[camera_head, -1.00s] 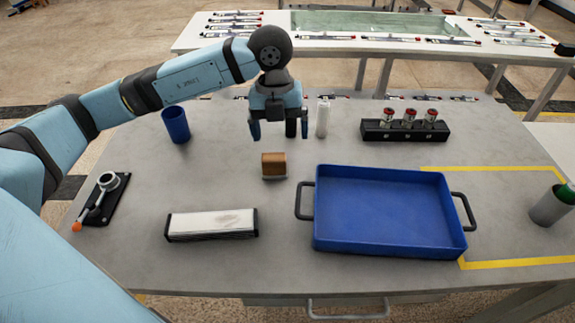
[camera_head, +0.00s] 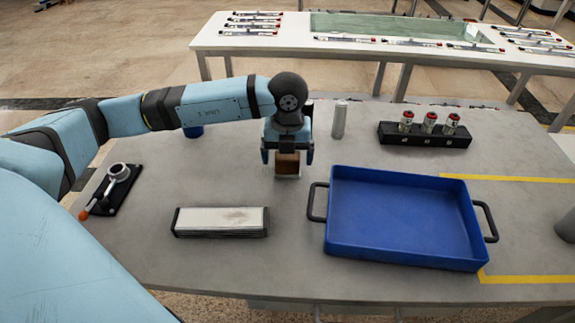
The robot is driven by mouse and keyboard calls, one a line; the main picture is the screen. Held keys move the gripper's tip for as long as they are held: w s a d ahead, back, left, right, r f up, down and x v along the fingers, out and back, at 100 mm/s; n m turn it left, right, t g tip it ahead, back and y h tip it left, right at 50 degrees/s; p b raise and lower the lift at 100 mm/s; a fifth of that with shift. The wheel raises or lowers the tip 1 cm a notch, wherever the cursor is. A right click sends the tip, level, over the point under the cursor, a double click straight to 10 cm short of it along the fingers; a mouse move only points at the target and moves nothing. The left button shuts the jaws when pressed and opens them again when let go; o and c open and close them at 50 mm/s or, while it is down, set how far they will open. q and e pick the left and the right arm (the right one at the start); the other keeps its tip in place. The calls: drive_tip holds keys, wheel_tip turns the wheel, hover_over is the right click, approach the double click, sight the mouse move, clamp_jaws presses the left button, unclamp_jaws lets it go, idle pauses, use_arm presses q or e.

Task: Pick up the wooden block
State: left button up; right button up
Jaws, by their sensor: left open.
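The wooden block (camera_head: 287,165) is a small brown block standing on the grey table, left of the blue tray. My left gripper (camera_head: 287,158) is directly over and around the upper part of the block, with one finger showing on each side of it. The fingers are open, and I cannot tell whether they touch the block. The gripper body hides the block's top. My right gripper is not in view.
A blue tray (camera_head: 405,262) with black handles lies right of the block. A white-topped bar (camera_head: 221,221) lies in front of it. A blue cup (camera_head: 193,131), a pale cylinder (camera_head: 339,120), a black rack (camera_head: 425,140) and a lever fixture (camera_head: 112,190) stand around.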

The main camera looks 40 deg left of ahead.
use_arm(q)
wheel_tip(320, 180, down, 3)
drive_tip(key=shift+r, duration=0.2)
drive_tip(key=c, duration=1)
drive_tip(key=shift+r, duration=0.1)
drive_tip(key=shift+c, duration=0.6)
wheel_tip(320, 180, up, 20)
drive_tip(key=p, duration=0.3)
